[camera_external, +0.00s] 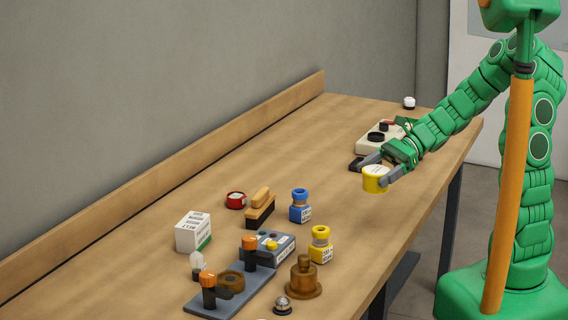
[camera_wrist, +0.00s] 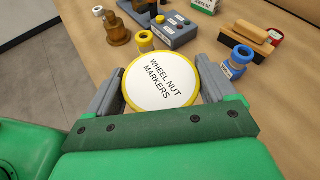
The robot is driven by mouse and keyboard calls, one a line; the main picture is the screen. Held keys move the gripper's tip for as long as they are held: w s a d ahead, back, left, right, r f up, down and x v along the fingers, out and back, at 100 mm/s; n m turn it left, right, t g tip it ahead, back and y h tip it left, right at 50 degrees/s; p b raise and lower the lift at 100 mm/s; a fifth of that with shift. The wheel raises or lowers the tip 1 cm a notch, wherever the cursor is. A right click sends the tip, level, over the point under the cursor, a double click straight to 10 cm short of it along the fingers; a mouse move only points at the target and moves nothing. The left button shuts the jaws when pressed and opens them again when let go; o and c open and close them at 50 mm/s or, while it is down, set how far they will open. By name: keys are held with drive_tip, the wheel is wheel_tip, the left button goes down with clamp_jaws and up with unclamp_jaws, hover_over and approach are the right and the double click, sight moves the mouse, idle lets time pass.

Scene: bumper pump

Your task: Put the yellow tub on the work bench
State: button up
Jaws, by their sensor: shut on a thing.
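The yellow tub (camera_external: 375,182) is a short round tub with a white lid. In the wrist view its lid (camera_wrist: 160,80) reads "WHEEL NUT MARKERS". My gripper (camera_external: 377,172) is shut on it, with one grey finger on each side; the gripper also shows in the wrist view (camera_wrist: 160,85). The tub is upright over the right part of the wooden work bench (camera_external: 330,135). I cannot tell whether its base touches the bench top or is slightly above it.
A beige device (camera_external: 372,140) with black knobs lies behind my gripper. Blue (camera_external: 300,208) and yellow (camera_external: 320,247) ring-topped bottles, a brush (camera_external: 260,208), a white box (camera_external: 193,232), a brown pump-like part (camera_external: 304,280) and a blue control box (camera_external: 276,248) stand nearer. The bench middle is clear.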

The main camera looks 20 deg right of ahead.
drive_tip(key=w+d+m+t+h, duration=0.1)
drive_tip(key=w+d+m+t, duration=0.3)
drive_tip(key=w, duration=0.7)
drive_tip(key=w+d+m+t+h, duration=0.15)
drive_tip(key=w+m+t, duration=0.3)
drive_tip(key=w, duration=0.65)
drive_tip(key=shift+n+t+y, duration=0.25)
drive_tip(key=shift+t+y, duration=0.2)
drive_tip(key=shift+w+a+f, duration=0.5)
drive_tip(key=shift+w+f, duration=1.1)
drive_tip(key=shift+w, duration=0.6)
drive_tip(key=shift+w+a+f, duration=0.5)
drive_tip(key=shift+w+f, duration=1.15)
drive_tip(key=shift+w, duration=0.5)
drive_tip(key=shift+w+a+f, duration=0.5)
drive_tip(key=shift+w+f, duration=1.1)
drive_tip(key=shift+w, duration=0.6)
drive_tip(key=shift+w+f, duration=0.2)
drive_tip(key=shift+f, duration=1.6)
drive_tip(key=shift+f, duration=0.15)
drive_tip(key=o, duration=0.9)
drive_tip(key=shift+o, duration=0.2)
